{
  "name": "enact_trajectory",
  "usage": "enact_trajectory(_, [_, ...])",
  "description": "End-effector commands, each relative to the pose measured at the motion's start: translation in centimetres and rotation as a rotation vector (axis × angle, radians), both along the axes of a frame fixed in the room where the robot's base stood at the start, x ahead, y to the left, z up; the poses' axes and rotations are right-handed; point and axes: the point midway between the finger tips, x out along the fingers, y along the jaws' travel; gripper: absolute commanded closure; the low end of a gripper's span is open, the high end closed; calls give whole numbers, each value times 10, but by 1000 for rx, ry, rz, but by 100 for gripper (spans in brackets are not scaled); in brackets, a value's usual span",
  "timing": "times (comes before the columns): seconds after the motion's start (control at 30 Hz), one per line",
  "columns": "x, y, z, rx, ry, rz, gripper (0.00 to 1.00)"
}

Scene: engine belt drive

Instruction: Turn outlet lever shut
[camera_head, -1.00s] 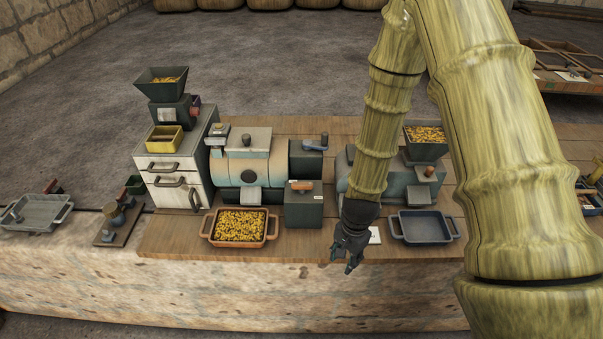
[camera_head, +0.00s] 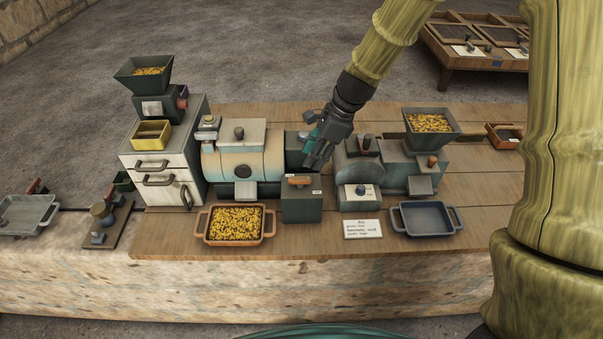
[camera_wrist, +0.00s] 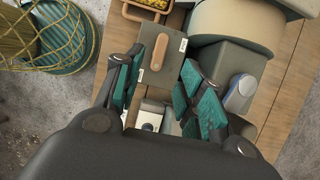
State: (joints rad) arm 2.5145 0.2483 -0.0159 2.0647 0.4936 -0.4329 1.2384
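The frames do not make plain which handle is the outlet lever. A blue-grey lever (camera_wrist: 240,92) sits on a dark green block behind the control box; in the head view my gripper hides it. A wooden-orange handle (camera_head: 300,181) lies crosswise on top of the dark green box (camera_head: 302,207); it also shows in the wrist view (camera_wrist: 159,52). My gripper (camera_head: 312,160) is above and behind this box, pointing down. In the wrist view my gripper (camera_wrist: 160,85) has its teal-padded fingers spread, with nothing held between them. It appears apart from both handles.
The cream drum machine (camera_head: 243,162) stands left of my gripper, and a grey-green machine (camera_head: 370,172) with a hopper (camera_head: 430,123) stands right. An orange tray (camera_head: 205,226) of yellow pieces and an empty blue tray (camera_head: 427,220) sit in front. A paper note (camera_head: 363,229) lies between.

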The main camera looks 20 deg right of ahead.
Motion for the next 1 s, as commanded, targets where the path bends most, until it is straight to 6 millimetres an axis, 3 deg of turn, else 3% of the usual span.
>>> enact_trajectory(0.6, [7, 26, -65, -1, 1, 1, 61])
enact_trajectory(1.0, [9, 33, -82, -1, -1, 1, 61])
